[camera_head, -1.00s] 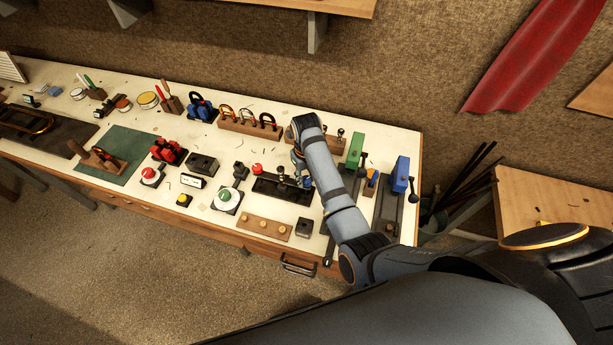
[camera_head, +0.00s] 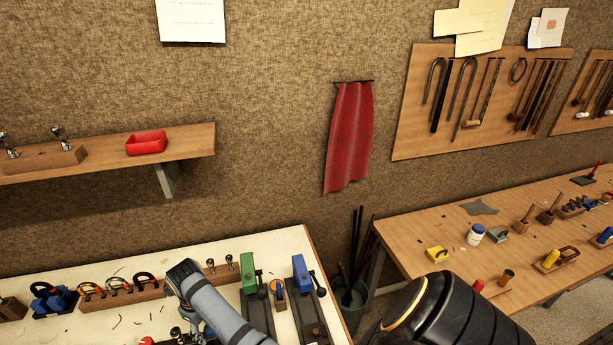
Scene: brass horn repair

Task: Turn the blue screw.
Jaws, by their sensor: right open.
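A blue block (camera_head: 301,273) stands on a dark rail near the right end of the white-topped bench, with a black ball-ended lever at its right side. I cannot make out a separate blue screw. A green block (camera_head: 248,272) with a similar lever stands left of it. My right gripper (camera_head: 190,329) is at the bottom edge, left of both blocks, mostly hidden by my grey arm and cut off by the frame. It is open, near a dark fixture with small metal knobs. My left gripper is not in view.
A small orange holder (camera_head: 278,292) stands between the rails. Several horseshoe-shaped tools sit in a wooden rack (camera_head: 119,299) on the left. A wooden table (camera_head: 421,215) with tools is at right, beyond a bin of rods (camera_head: 352,296). A shelf (camera_head: 97,157) overhangs the left.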

